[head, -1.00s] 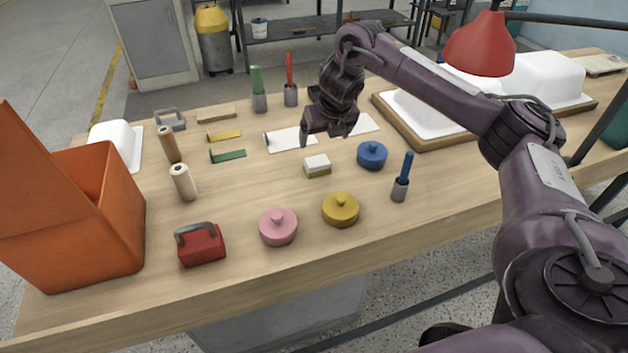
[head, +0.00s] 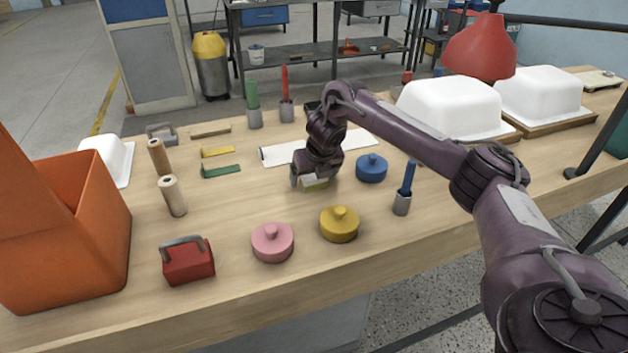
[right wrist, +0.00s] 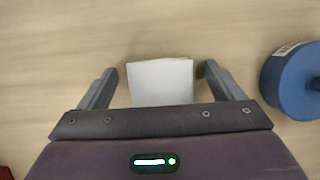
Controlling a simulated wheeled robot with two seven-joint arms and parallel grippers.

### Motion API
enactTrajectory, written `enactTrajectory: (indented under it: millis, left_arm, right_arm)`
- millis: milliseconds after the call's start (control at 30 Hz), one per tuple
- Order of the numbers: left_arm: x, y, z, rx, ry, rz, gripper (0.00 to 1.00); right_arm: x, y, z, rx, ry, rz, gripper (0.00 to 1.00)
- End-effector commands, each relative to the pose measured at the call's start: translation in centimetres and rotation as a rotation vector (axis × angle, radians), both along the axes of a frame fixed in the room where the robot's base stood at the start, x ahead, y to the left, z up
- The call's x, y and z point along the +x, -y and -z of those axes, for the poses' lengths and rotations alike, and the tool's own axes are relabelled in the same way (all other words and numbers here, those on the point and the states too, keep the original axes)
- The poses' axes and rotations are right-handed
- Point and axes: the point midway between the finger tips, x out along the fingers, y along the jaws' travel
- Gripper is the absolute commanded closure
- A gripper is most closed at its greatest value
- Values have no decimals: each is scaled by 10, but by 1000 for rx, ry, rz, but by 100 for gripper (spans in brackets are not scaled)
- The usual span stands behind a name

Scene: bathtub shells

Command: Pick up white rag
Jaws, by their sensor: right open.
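A small white block-like piece with a yellow-green lower part, which looks like the folded white rag (head: 314,184), lies on the wooden table below my right gripper (head: 316,177). In the right wrist view the white rag (right wrist: 161,82) shows between the two fingers of my right gripper (right wrist: 160,70). The fingers are open, with a gap on each side of the rag. In the head view the gripper hides much of the rag. My left gripper is not in view.
A blue lidded pot (head: 371,169) stands close right of the gripper. A yellow pot (head: 339,225) and a pink pot (head: 272,243) stand nearer. A flat white sheet (head: 280,153) lies behind. An orange box (head: 75,235) is at left, white tubs (head: 450,105) at back right.

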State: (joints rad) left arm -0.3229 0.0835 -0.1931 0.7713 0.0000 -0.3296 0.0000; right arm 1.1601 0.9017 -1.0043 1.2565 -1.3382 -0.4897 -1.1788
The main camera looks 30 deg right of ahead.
Motion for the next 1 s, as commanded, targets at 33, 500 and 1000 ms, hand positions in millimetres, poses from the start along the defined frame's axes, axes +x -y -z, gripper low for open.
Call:
enactTrajectory:
  millis: [33,500,1000]
  left_arm:
    - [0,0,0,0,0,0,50]
    - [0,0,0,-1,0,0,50]
    - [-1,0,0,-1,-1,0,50]
  right_arm:
    - [0,0,1,0,0,0,13]
    - [0,0,0,0,0,0,53]
    - [1,0,-13,0,3,0,61]
